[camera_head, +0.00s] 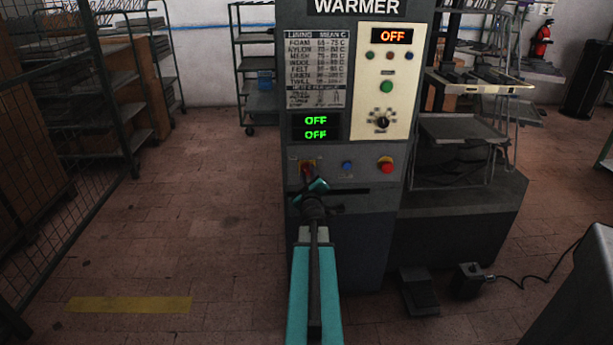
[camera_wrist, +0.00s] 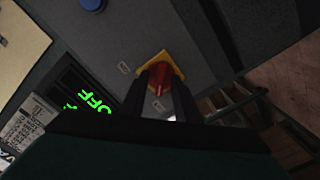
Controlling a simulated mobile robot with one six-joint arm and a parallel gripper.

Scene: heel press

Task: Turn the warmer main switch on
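The warmer (camera_head: 345,240) is a grey cabinet with a sign reading WARMER. Its main switch is a red rotary knob on a yellow plate (camera_head: 307,167), low at the left of the front panel. The wrist view shows the red knob (camera_wrist: 158,78) close up, its bar pointing along the fingers. My gripper (camera_head: 311,183) is right in front of the switch and hides part of it. In the wrist view my gripper (camera_wrist: 160,92) has its dark fingers apart, one on each side of the knob; contact is unclear. The green displays (camera_head: 316,127) and orange display (camera_head: 393,36) read OFF.
A foot pedal (camera_head: 419,291) lies on the floor at right. The floor at left is mostly clear.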

